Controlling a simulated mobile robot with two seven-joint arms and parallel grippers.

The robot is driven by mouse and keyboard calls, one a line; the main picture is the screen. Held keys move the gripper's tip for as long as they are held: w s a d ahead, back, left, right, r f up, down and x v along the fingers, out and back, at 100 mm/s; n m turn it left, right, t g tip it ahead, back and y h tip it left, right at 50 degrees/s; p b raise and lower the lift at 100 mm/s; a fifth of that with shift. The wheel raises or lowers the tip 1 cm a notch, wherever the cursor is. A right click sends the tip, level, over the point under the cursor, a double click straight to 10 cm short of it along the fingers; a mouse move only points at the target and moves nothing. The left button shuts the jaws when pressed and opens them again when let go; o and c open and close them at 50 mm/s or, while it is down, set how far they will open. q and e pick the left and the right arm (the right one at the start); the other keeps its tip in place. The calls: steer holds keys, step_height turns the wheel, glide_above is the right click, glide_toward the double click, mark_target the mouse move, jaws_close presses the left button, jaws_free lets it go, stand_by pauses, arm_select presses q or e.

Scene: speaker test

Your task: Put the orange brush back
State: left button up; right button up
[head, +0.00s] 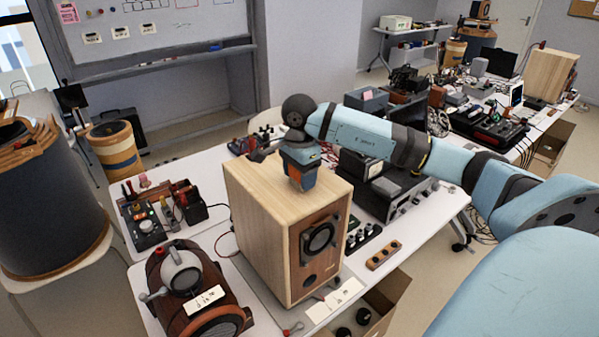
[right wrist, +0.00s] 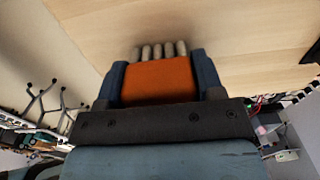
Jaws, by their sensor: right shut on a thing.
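The orange brush (right wrist: 160,80) is between the two fingers of my right gripper (right wrist: 158,82), which is shut on it. Its pale bristle tufts (right wrist: 161,50) point away from the gripper, toward a light wooden surface. In the head view my right gripper (head: 298,176) points down over the top of a wooden speaker cabinet (head: 262,205), and a little of the brush's orange shows between the fingers. I cannot tell whether the bristles touch the cabinet top. My left gripper is not in view.
A reddish-brown machine (head: 195,297) stands left of the speaker on the white table (head: 425,220). A small wooden block with dark spots (head: 384,254) lies to the right, near the table edge. Black electronics (head: 375,188) stand behind it. An open cardboard box (head: 388,298) is below the edge.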

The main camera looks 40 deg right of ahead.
steer(key=shift+f, duration=0.1)
steer(key=shift+f+b, duration=0.15)
steer(key=shift+b, duration=0.15)
steer(key=o, duration=0.9)
steer(key=shift+r, duration=0.2)
steer(key=shift+r, duration=0.25)
step_height(320, 180, up, 11)
steer(key=shift+f+b, duration=0.15)
steer(key=shift+b, duration=0.7)
steer(key=shift+r, duration=0.5)
